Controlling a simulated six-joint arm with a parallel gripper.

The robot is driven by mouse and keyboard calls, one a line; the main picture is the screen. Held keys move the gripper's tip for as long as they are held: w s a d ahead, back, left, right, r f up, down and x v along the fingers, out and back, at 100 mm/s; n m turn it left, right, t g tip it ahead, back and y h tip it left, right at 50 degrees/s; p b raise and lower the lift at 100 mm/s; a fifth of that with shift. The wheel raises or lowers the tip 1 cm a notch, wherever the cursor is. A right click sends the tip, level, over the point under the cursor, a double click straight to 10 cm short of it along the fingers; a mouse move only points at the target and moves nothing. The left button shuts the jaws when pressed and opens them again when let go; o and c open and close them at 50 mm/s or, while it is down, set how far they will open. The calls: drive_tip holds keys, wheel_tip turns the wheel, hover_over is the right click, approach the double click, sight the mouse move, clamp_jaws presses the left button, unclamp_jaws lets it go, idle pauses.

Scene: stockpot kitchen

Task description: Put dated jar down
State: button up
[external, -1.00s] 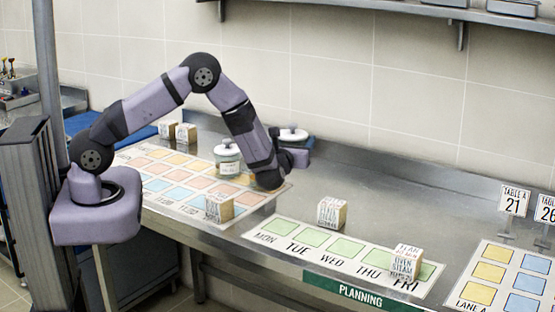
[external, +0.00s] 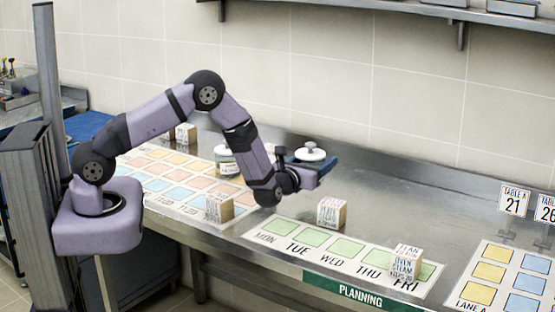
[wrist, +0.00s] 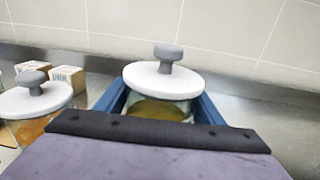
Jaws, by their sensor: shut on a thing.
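The jar in my gripper has a white lid with a grey knob (external: 310,153); in the wrist view its lid (wrist: 165,80) and some yellow-green contents show. My gripper (external: 312,166) is shut on this jar, with a blue finger on each side of it. The gripper holds it over the steel counter, behind the weekday mat. Most of the jar body is hidden by the gripper, and no date on it can be read. A second jar (external: 226,163) stands on the coloured-square mat (external: 190,192), partly behind my arm; it shows at the left in the wrist view (wrist: 35,103).
A weekday mat (external: 275,240) with green squares lies at the front. Printed blocks stand at its back edge (external: 331,213), on its right end (external: 405,263) and on the coloured mat (external: 219,208). The counter (external: 410,200) behind the weekday mat is clear.

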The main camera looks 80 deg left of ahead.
drive_tip(key=shift+f+p, duration=0.55)
drive_tip(key=shift+f, duration=2)
drive_tip(key=o, duration=1.4)
drive_tip(key=shift+f, duration=0.2)
drive_tip(key=shift+o, duration=0.2)
drive_tip(key=shift+s+d+r, duration=0.1)
drive_tip(key=b+v, duration=0.3)
drive_tip(key=v, duration=0.8)
drive_tip(key=shift+s+d, duration=0.3)
